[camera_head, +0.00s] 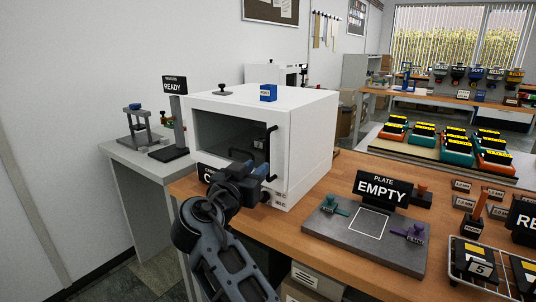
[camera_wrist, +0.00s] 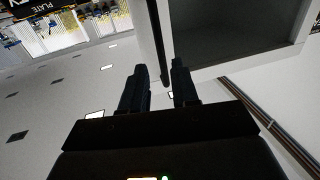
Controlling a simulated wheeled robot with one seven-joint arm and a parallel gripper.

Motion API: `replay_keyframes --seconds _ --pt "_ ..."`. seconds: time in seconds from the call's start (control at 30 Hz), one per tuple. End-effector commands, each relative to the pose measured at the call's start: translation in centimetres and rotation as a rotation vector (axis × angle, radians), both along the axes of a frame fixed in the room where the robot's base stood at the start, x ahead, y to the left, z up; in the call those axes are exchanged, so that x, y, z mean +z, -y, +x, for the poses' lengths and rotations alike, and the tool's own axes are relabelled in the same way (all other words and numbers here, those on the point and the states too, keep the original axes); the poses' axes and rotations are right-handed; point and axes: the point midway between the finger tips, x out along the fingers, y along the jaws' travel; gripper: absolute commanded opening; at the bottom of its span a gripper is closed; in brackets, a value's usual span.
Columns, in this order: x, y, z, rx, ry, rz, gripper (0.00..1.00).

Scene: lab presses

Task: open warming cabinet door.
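The warming cabinet (camera_head: 315,130) is a white box on the wooden bench, with a dark window in its front door (camera_head: 222,135). The door looks shut. A black upright bar handle (camera_head: 269,150) is at the door's right side. My gripper (camera_head: 262,172) is in front of the door, by the handle's lower part. In the wrist view my gripper (camera_wrist: 158,82) has its two dark fingers apart. The handle (camera_wrist: 158,45) reaches down toward the gap between them. I cannot tell whether a finger touches it. The dark window also shows in the wrist view (camera_wrist: 235,35).
A grey plate stand (camera_head: 365,240) with an "EMPTY" sign (camera_head: 383,189) is right of the cabinet. A wire rack (camera_head: 485,265) is at the bench's front right. A "READY" stand (camera_head: 178,125) is on a grey side table (camera_head: 140,165) at the left. A blue block (camera_head: 268,93) sits on the cabinet.

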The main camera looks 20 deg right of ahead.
Motion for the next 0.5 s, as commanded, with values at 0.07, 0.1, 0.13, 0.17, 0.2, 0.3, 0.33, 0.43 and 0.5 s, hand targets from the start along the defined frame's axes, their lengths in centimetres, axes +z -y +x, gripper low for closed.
replay_keyframes --seconds 0.07,0.1,0.13,0.17,0.2,0.3,0.33,0.43,0.5 --pt "0.7 0.0 0.3 -0.01 0.01 0.003 0.29" --pt "0.8 0.1 0.4 -0.013 0.013 0.003 0.29" --pt "0.9 0.3 0.6 -0.014 0.014 0.003 0.29" --pt "0.9 0.5 0.8 -0.015 0.013 0.003 0.29" --pt "0.9 0.9 1.1 -0.016 0.013 0.002 0.29" --pt "0.9 1.9 2.2 -0.016 0.011 0.002 0.29" --pt "1.0 2.2 2.6 -0.016 0.011 0.002 0.29" --pt "0.9 3.3 3.7 -0.016 0.011 0.002 0.29" --pt "0.9 3.9 4.4 -0.014 0.011 0.002 0.29"
